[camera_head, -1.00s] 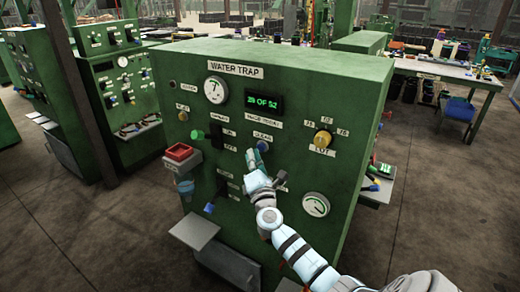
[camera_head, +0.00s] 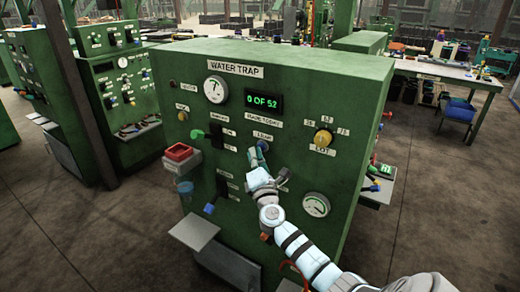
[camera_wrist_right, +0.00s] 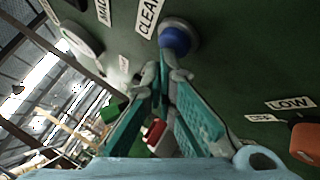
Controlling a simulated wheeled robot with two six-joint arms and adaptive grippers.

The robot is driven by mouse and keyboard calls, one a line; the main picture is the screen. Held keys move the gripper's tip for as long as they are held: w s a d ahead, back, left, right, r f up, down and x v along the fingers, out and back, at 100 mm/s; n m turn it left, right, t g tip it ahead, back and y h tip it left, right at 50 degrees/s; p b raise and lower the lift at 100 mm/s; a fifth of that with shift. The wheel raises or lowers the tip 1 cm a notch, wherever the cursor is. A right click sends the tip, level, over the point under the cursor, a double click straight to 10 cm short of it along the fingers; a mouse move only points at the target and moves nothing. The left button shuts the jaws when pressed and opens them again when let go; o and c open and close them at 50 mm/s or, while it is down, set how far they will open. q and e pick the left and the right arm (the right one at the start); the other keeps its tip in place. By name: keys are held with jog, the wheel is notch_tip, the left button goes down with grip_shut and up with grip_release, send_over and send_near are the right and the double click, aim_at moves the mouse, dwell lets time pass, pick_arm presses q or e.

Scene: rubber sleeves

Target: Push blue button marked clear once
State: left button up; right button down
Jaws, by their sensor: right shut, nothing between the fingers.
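The blue button (camera_head: 263,145) sits below a label on the front of the green WATER TRAP cabinet (camera_head: 310,100). In the right wrist view the blue button (camera_wrist_right: 176,40) is below the label that reads CLEAR (camera_wrist_right: 149,17). My right gripper (camera_head: 256,157) is shut and empty, its fingertips at the button or just beside it. In the right wrist view the fingertips (camera_wrist_right: 165,72) cover part of the button's lower edge; whether they touch it I cannot tell. The display (camera_head: 263,103) reads 0 OF 52. My left gripper is out of view.
A dark knob (camera_head: 284,173) is close to my right gripper.

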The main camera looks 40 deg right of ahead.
dwell(0.4)
jog(key=shift+s+a, duration=0.2)
jog(key=shift+a, duration=0.45)
jog(key=a, duration=0.1)
jog(key=s+a+p, duration=0.1)
jog(key=a, duration=0.2)
jog(key=shift+s+a, duration=0.25)
jog(key=shift+a, duration=0.15)
dwell(0.6)
